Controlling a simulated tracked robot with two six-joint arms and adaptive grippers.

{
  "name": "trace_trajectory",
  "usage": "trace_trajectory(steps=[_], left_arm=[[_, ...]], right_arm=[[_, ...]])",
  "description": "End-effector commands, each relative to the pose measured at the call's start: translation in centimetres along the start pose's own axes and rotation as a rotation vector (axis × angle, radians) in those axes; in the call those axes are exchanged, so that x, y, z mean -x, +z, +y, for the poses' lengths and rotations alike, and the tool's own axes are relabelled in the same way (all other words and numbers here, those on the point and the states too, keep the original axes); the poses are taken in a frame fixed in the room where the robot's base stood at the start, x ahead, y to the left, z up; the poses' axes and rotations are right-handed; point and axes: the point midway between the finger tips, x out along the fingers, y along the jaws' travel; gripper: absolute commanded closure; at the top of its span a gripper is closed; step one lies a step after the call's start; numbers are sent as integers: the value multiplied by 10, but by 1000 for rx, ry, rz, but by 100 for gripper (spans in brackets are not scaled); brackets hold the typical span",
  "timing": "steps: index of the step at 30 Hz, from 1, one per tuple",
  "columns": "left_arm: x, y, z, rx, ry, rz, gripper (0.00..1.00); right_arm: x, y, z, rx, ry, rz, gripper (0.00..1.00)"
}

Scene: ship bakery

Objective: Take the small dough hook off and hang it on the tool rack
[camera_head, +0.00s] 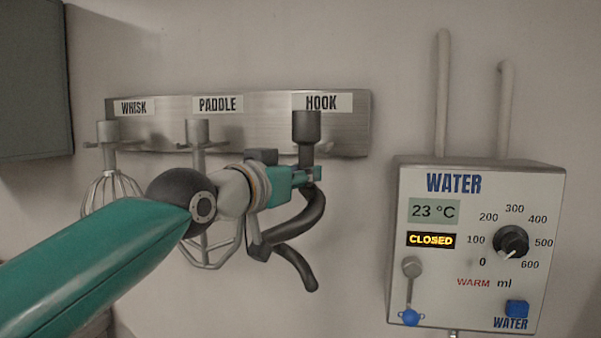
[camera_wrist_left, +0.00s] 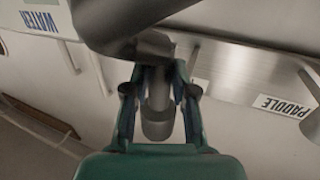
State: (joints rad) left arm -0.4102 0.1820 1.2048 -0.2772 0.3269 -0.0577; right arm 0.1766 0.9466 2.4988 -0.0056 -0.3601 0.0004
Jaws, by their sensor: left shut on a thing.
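The dark dough hook (camera_head: 310,215) is upright in front of the tool rack (camera_head: 260,105), below the HOOK label, its curved end hanging down. My left gripper (camera_head: 312,176) is shut on its shaft, just under the wide dark top. In the left wrist view the hook (camera_wrist_left: 157,95) stands between the fingers of my left gripper (camera_wrist_left: 158,92), with the rack's metal plate (camera_wrist_left: 225,65) behind it. Whether the hook touches its peg is not clear. My right gripper is in neither view.
A whisk (camera_head: 108,185) and a paddle (camera_head: 198,135) hang on the rack left of the hook. A water dispenser (camera_head: 400,275) reading CLOSED is on the wall to the right, with pipes (camera_head: 442,100) above it. A grey cabinet (camera_head: 35,80) is at upper left.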

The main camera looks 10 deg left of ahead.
Motion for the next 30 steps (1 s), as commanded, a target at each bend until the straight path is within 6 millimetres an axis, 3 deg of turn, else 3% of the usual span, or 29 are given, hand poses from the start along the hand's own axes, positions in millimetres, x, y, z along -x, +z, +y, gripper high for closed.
trace_trajectory(steps=[30], left_arm=[[-24,-4,-10,0,-2,9,100]], right_arm=[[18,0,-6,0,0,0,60]])
